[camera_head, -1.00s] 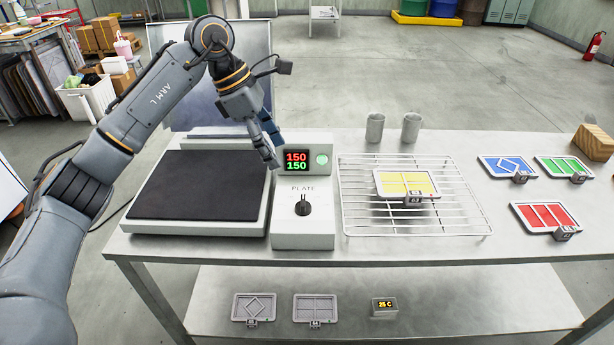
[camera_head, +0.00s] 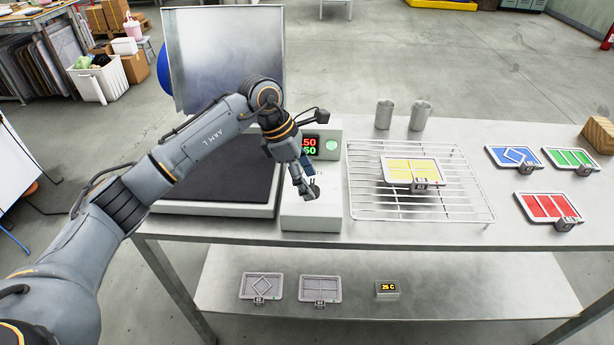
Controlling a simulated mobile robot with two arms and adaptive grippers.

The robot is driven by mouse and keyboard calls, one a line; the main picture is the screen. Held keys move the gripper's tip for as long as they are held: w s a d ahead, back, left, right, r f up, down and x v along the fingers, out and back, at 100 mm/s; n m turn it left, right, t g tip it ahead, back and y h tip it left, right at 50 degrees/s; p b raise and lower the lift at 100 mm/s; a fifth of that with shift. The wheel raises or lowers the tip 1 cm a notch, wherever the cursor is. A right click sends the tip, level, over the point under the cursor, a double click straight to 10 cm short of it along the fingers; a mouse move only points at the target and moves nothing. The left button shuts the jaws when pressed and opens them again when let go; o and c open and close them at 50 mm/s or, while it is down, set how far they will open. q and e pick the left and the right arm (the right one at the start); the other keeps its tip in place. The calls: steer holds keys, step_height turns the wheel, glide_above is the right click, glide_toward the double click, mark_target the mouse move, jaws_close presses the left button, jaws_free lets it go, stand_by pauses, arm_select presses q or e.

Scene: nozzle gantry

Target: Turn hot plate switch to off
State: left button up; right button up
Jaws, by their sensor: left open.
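The hot plate (camera_head: 230,205) sits at the left of the steel table, with a dark flat top and a raised lid behind it. Its white control box (camera_head: 322,222) carries a partly covered display (camera_head: 311,146) with red and green digits and a round green light (camera_head: 331,144). My left gripper (camera_head: 310,192) is open over the front of the control box, at the switch knob. The gripper hides most of the knob, so its angle and any contact cannot be told. My right gripper is out of view.
A wire rack (camera_head: 463,205) with a yellow tray (camera_head: 411,169) stands right of the control box. Two grey cups (camera_head: 384,113) stand behind it. Blue, green and red trays (camera_head: 548,207) lie at the right. The raised lid (camera_head: 222,60) stands behind my arm.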

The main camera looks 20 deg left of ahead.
arm_select(q)
steer(key=shift+c, duration=0.2)
steer(key=c, duration=1.1)
steer(key=shift+c, duration=0.2)
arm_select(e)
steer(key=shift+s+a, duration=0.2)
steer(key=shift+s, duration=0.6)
